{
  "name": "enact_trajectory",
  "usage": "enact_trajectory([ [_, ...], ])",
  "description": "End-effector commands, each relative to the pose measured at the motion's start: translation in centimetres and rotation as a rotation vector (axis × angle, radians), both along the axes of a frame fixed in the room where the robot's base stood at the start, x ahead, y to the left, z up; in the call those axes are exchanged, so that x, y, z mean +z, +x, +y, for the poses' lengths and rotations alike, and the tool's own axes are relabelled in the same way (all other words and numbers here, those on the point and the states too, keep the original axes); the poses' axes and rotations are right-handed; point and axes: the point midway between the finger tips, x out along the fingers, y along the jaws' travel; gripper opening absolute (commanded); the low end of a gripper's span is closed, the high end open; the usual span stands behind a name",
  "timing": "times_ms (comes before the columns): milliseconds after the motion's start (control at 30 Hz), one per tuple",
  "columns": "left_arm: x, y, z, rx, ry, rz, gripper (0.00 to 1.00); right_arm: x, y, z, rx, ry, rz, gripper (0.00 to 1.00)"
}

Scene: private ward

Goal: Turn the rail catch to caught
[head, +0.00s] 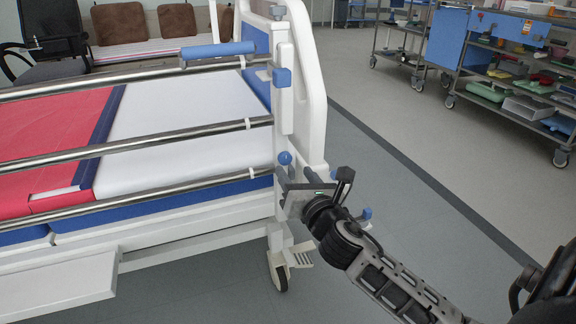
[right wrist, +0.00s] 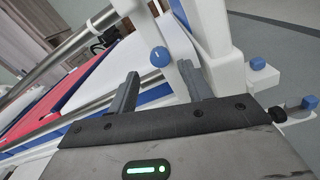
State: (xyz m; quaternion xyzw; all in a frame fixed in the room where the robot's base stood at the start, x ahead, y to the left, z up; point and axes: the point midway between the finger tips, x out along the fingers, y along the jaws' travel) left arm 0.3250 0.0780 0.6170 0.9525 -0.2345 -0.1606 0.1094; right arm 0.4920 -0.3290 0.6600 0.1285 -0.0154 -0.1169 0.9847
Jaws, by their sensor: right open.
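A round blue knob (head: 285,158), which looks like the rail catch, sits on the white post at the end of the bed's side rail (head: 150,144). In the right wrist view the knob (right wrist: 160,56) shows between and just beyond the two fingertips, with a short pale mark on its face. My right gripper (head: 304,186) is just below and right of the knob in the head view. It is open, with nothing between its fingers (right wrist: 159,78). I cannot tell whether a finger touches the knob. My left gripper is not in view.
The bed's white end board (head: 310,80) rises close behind the gripper. A blue block (head: 281,77) sits higher on the post. Steel rail bars run left over the red and white mattress. Loaded trolleys (head: 490,60) stand far right, with clear floor (head: 400,150) between.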

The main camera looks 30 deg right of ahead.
Motion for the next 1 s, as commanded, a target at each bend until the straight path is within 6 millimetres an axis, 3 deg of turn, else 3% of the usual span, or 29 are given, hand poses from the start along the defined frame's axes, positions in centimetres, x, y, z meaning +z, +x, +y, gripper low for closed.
enact_trajectory([
  [100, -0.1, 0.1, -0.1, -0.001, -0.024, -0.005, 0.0, -0.1, 2.3, -0.6, -0.001, -0.001, -0.003, 0.5],
  [300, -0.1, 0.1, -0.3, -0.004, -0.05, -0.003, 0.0, -0.1, 4.6, -1.1, 0.0, 0.001, -0.001, 0.5],
  [700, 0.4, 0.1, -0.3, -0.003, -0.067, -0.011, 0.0, 0.0, 5.2, -1.2, 0.001, 0.002, 0.0, 0.5],
  [867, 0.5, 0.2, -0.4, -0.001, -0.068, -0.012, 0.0, 0.0, 5.2, -1.2, 0.001, 0.001, 0.0, 0.06],
  [1000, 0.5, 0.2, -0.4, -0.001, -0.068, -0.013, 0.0, 0.0, 5.2, -1.2, 0.0, 0.002, 0.0, 0.05],
])
